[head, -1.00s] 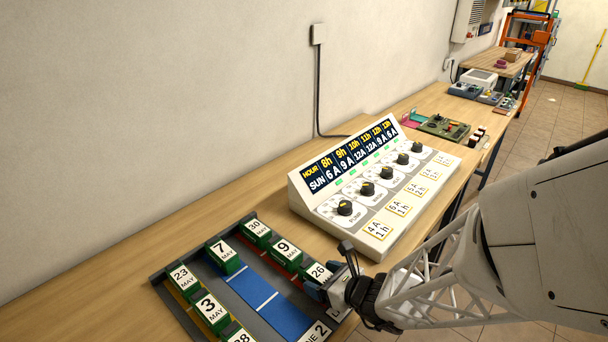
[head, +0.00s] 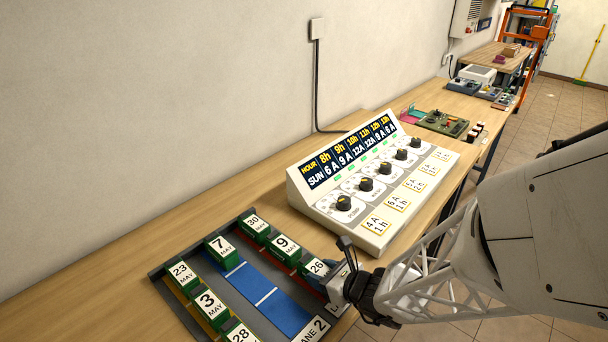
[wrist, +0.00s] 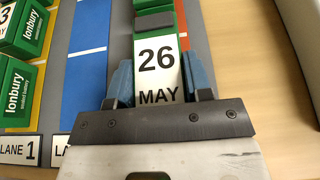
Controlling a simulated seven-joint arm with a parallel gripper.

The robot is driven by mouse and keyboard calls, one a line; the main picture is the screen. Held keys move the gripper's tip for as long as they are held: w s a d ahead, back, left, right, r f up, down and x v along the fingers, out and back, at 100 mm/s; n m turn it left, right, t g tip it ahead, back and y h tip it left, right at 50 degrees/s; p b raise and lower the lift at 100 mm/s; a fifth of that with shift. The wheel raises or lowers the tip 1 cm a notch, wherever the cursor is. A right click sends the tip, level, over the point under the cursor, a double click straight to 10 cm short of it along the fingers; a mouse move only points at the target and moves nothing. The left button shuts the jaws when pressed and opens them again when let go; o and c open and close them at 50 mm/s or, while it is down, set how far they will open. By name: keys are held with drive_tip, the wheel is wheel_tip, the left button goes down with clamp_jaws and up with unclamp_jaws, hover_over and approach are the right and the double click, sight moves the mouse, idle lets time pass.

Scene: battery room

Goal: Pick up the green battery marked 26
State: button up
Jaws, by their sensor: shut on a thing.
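The green battery marked 26 (head: 316,267) sits at the near right end of the tray's red lane, partly hidden by my gripper in the head view. In the wrist view the battery (wrist: 157,70) shows its white label reading 26 MAY, with a dark grey block at its far end. My gripper (wrist: 160,82) has its two blue fingers on either side of the battery, shut on it. In the head view my gripper (head: 330,283) is at the tray's right edge. I cannot tell whether the battery is clear of the tray.
The grey tray (head: 163,283) has coloured lanes with other green batteries: 30 (head: 254,226), 9 (head: 283,247), 7 (head: 221,249), 23 (head: 182,275), 3 (head: 210,304) and 28 (head: 240,334). A white console with knobs (head: 375,245) stands close behind my gripper. Bare table lies left of the tray.

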drive_tip(key=shift+r, duration=0.2)
drive_tip(key=shift+r, duration=0.55)
wheel_tip(320, 180, up, 2)
drive_tip(key=s+d, duration=0.1)
drive_tip(key=s, duration=0.6)
drive_tip(key=s+d+r, duration=0.1)
drive_tip(key=s, duration=0.2)
drive_tip(key=shift+s+d, duration=0.25)
drive_tip(key=shift+d, duration=0.05)
drive_tip(key=shift+s+d+r, duration=0.1)
drive_tip(key=shift+s+d, duration=0.1)
drive_tip(key=shift+s, duration=0.55)
drive_tip(key=shift+s+d+r, duration=0.1)
drive_tip(key=shift+s+d, duration=0.05)
drive_tip(key=shift+s, duration=0.65)
drive_tip(key=shift+s+d+r, duration=0.1)
drive_tip(key=shift+s+d, duration=0.1)
drive_tip(key=shift+s, duration=0.55)
drive_tip(key=shift+s, duration=0.2)
